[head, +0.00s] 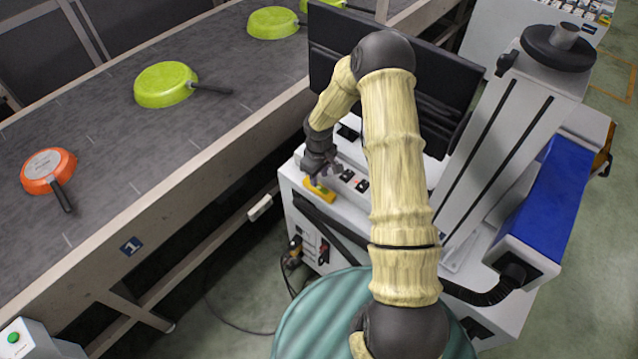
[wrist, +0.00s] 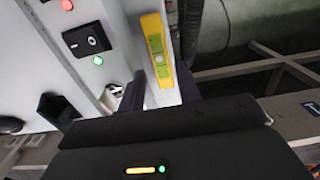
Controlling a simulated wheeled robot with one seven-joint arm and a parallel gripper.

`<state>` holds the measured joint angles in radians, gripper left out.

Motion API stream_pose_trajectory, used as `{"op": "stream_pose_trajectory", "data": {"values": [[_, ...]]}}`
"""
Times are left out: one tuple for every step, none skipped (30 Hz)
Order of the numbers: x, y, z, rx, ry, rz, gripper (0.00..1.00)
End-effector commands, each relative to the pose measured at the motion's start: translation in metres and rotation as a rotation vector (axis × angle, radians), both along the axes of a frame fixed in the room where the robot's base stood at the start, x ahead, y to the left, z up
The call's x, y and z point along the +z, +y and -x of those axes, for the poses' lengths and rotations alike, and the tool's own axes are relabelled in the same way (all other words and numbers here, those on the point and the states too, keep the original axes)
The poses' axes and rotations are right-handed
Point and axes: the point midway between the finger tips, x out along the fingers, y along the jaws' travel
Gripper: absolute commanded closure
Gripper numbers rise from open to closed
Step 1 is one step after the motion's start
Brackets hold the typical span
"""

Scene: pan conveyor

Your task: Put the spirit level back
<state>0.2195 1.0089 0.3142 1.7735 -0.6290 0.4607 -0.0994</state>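The spirit level (head: 319,190) is a yellow bar at the left front edge of the white cabinet's top. My gripper (head: 326,178) is right beside and above it, at the end of my bent arm. In the wrist view the spirit level (wrist: 153,40) shows its green vial and runs down between the two dark fingers of my gripper (wrist: 160,92). The fingers stand apart, with a pale gap between the left finger and the level. The level's near end is hidden behind the gripper body.
The white cabinet (head: 335,222) carries switches (wrist: 87,39) and lit lamps beside the level. A dark monitor (head: 440,95) stands behind. The conveyor (head: 110,125) at left carries green pans (head: 165,84) and an orange pan (head: 47,170). A gap separates conveyor and cabinet.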

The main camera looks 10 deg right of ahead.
Motion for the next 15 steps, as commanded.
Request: {"op": "stream_pose_trajectory", "data": {"values": [[0.009, -0.001, -0.001, -0.001, -0.004, 0.001, 0.66], [0.014, -0.001, -0.001, -0.003, -0.003, 0.000, 0.66], [0.021, -0.001, -0.001, -0.002, -0.004, 0.001, 0.66], [0.027, 0.000, -0.001, -0.001, -0.005, 0.000, 0.66], [0.032, 0.000, -0.001, -0.001, -0.004, 0.000, 0.66], [0.039, -0.001, -0.001, -0.002, -0.004, 0.001, 0.66], [0.044, -0.001, -0.001, -0.002, -0.003, 0.001, 0.66], [0.049, -0.001, -0.001, -0.002, -0.003, 0.000, 0.66], [0.054, -0.001, -0.001, -0.001, -0.003, 0.000, 0.66], [0.058, -0.001, -0.001, -0.001, -0.003, 0.000, 0.66], [0.061, -0.001, 0.000, -0.001, -0.001, 0.000, 0.66], [0.064, 0.000, 0.000, -0.001, -0.001, 0.000, 0.66], [0.066, 0.000, 0.000, -0.001, 0.000, 0.000, 0.66], [0.067, 0.000, 0.000, -0.001, 0.000, 0.000, 0.66], [0.068, 0.000, 0.000, -0.001, 0.001, -0.001, 0.66]]}}
